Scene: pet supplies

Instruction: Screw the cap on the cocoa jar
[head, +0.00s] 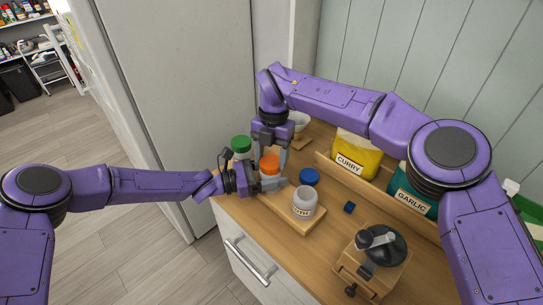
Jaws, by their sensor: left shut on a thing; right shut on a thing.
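A pale jar (270,183) with an orange cap (269,164) on top stands upright at the left of a wooden board (283,209). Its label is hidden, so I cannot read whether it is the cocoa jar. My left gripper (256,181) is shut on this jar's body from the left. My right gripper (270,149) points down from above and is shut on the orange cap. The cap looks level on the jar; how far it is threaded cannot be seen.
A pale grey-topped jar (304,203) with a partly legible label stands in front of a blue cap (309,177). A green-capped jar (241,146) is behind left.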

